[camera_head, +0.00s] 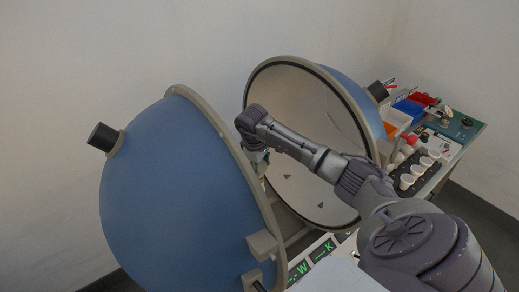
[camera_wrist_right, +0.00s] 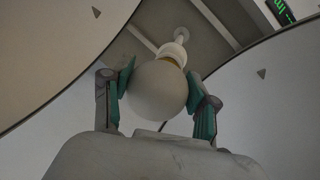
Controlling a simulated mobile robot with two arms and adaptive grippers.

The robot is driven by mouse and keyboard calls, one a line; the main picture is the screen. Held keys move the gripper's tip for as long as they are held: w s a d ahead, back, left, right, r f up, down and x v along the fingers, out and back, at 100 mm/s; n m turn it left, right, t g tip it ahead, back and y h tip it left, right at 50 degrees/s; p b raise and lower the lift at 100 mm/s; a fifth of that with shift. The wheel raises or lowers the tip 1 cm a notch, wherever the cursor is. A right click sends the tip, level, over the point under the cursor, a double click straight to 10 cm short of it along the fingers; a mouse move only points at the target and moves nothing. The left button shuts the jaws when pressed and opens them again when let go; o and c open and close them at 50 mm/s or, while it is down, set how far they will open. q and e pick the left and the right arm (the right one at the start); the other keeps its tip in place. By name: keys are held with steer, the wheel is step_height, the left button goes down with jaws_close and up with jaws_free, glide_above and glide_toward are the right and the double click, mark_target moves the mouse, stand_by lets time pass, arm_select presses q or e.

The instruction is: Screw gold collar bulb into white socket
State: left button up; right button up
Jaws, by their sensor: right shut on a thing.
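In the right wrist view a round white bulb (camera_wrist_right: 157,92) sits between the teal pads of my right gripper (camera_wrist_right: 160,72), which is shut on it. A narrow gold collar (camera_wrist_right: 171,61) shows at the bulb's far end. The white socket (camera_wrist_right: 175,48) is directly beyond the collar, on a pale post (camera_wrist_right: 181,33). Collar and socket look lined up and meet in the picture; I cannot tell how deep the collar sits. In the head view my right gripper (camera_head: 258,157) is between the two half-spheres, partly hidden by the near rim; bulb and socket cannot be made out there. My left gripper is not in view.
The blue left half-sphere (camera_head: 165,190) and the open right half-sphere (camera_head: 290,85) stand close around my right arm. A bench at right holds a dark tray with white cups (camera_head: 421,162), an orange bin (camera_head: 395,118) and blue bins (camera_head: 408,110). Green displays (camera_head: 322,250) are below.

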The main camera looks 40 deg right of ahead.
steer(key=shift+s+a+f+m+p, duration=0.15)
steer(key=shift+s+m+p, duration=0.2)
steer(key=shift+m, duration=0.25)
steer(key=shift+w+m, duration=0.2)
steer(key=shift+m, duration=0.1)
steer(key=shift+d+m+g, duration=0.2)
steer(key=shift+m+g, duration=0.1)
steer(key=o, duration=0.8)
steer(key=shift+o, duration=1.1)
steer(key=shift+s+d, duration=0.1)
steer(key=shift+d, duration=0.15)
